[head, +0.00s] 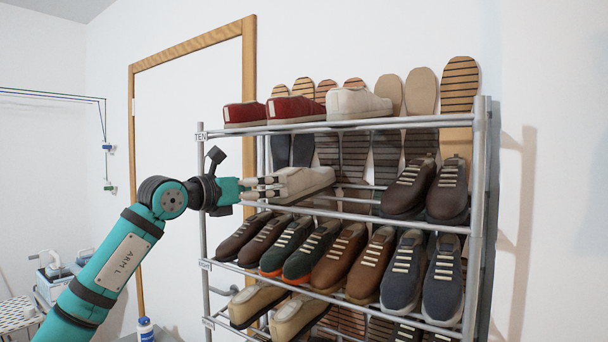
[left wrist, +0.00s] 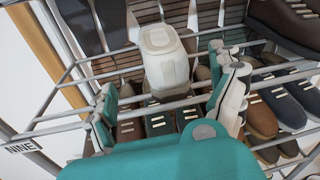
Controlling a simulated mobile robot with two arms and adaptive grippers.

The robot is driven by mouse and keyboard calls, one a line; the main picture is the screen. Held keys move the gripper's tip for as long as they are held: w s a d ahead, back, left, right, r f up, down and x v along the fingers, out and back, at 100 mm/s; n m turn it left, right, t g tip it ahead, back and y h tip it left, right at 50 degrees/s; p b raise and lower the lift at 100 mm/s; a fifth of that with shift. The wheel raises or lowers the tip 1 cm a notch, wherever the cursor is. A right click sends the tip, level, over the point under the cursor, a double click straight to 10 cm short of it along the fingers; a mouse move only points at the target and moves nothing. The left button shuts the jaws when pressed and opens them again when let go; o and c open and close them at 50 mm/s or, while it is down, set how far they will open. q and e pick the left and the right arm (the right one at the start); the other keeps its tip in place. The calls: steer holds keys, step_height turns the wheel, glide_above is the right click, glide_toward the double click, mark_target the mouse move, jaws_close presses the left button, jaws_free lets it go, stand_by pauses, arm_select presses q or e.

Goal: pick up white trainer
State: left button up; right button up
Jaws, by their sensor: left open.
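A white trainer (head: 305,183) sits on the second shelf from the top of the rack, at its left part. It also shows in the left wrist view (left wrist: 165,58), end-on and ahead of my fingers. My left gripper (head: 262,188) is open at the trainer's left end and overlaps it in the head view. In the left wrist view its fingers (left wrist: 163,88) stand wide apart on both sides of the trainer's line, with clear gaps. Another whitish shoe (head: 357,103) stands on the top shelf beside red shoes (head: 296,109). My right gripper is not in view.
The metal rack (head: 481,200) has bars close around the gripper. Brown laced shoes (head: 409,189) stand right of the trainer on its shelf. Several shoes fill the shelf below, and cream shoes (head: 298,316) stand lower. Open space lies left of the rack.

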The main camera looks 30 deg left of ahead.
mark_target(284, 185)
arm_select(q)
steer(key=shift+w+d+r+p, duration=0.15)
steer(key=shift+w+p, duration=0.2)
steer(key=shift+w, duration=0.7)
steer(key=shift+w+d+r+p, duration=0.1)
steer(key=shift+w+d+p, duration=0.15)
steer(key=shift+w+p, duration=0.75)
steer(key=shift+w+d+f+p, duration=0.15)
steer(key=shift+w+p, duration=0.2)
steer(key=shift+w, duration=0.25)
steer(key=shift+w+d+f+p, duration=0.1)
steer(key=shift+w+p, duration=0.25)
steer(key=shift+w, duration=0.25)
steer(key=shift+w+d+f, duration=0.1)
steer(key=shift+w, duration=0.25)
steer(key=shift+s, duration=0.2)
steer(key=shift+c, duration=0.3)
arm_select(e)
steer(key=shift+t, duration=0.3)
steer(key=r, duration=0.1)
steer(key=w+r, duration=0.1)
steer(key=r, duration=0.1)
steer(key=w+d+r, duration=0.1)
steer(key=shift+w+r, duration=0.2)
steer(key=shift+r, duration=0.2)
